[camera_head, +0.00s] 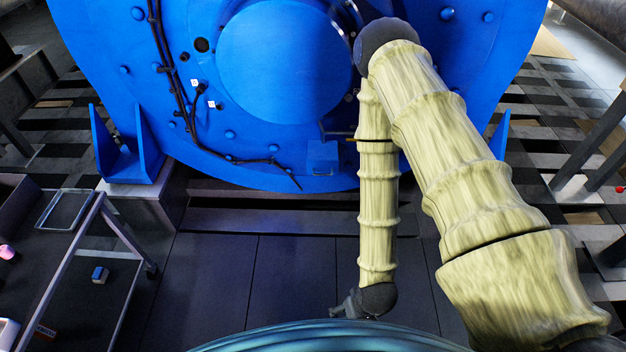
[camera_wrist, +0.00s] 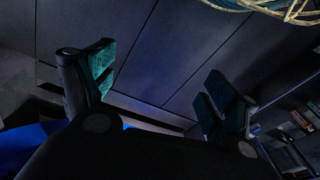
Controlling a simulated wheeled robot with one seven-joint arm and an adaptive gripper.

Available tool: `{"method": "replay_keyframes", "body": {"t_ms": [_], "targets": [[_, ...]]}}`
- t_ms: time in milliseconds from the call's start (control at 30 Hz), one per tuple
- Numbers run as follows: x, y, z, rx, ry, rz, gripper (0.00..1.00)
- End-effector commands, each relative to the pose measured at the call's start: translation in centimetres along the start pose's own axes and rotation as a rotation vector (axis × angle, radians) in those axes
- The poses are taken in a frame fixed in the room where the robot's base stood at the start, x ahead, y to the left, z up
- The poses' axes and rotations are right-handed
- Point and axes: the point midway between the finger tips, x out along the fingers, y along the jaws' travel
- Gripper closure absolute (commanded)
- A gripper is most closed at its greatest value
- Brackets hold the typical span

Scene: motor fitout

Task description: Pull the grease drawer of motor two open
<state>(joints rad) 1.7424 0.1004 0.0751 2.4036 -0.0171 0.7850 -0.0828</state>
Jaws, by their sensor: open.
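The big blue motor (camera_head: 285,60) fills the top of the head view. A small blue box-like part (camera_head: 322,158) sits low on its face, just left of my arm; it may be the grease drawer, and I cannot tell whether it is shut. My gripper (camera_head: 345,305) hangs low in front of the motor, below and apart from that part, partly cut off by a teal rounded surface. In the wrist view, my gripper (camera_wrist: 162,82) has its two teal-padded fingers wide apart with nothing between them. No drawer shows in the wrist view.
A dark cart (camera_head: 80,290) with a metal rail stands at the left, with a small blue item (camera_head: 99,274) on it. Dark floor panels (camera_head: 265,275) before the motor are clear. Cables run down the motor's face. Blue brackets (camera_head: 125,155) flank its base.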

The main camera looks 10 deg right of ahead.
Motion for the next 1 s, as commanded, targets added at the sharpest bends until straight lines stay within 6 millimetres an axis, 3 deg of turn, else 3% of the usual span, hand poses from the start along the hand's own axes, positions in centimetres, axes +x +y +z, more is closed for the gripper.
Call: {"method": "replay_keyframes", "body": {"t_ms": [33,100,400,733,1000], "targets": [[3.1,-0.8,-1.3,-0.007,0.044,-0.024,0.12],[5.2,-2.0,-3.3,-0.023,0.106,-0.054,0.12],[12.1,-5.9,-12.7,-0.064,0.389,-0.133,0.12],[16.5,-7.2,-23.8,-0.066,0.717,-0.131,0.12],[17.7,-5.4,-32.6,-0.031,0.982,-0.054,0.12]]}}
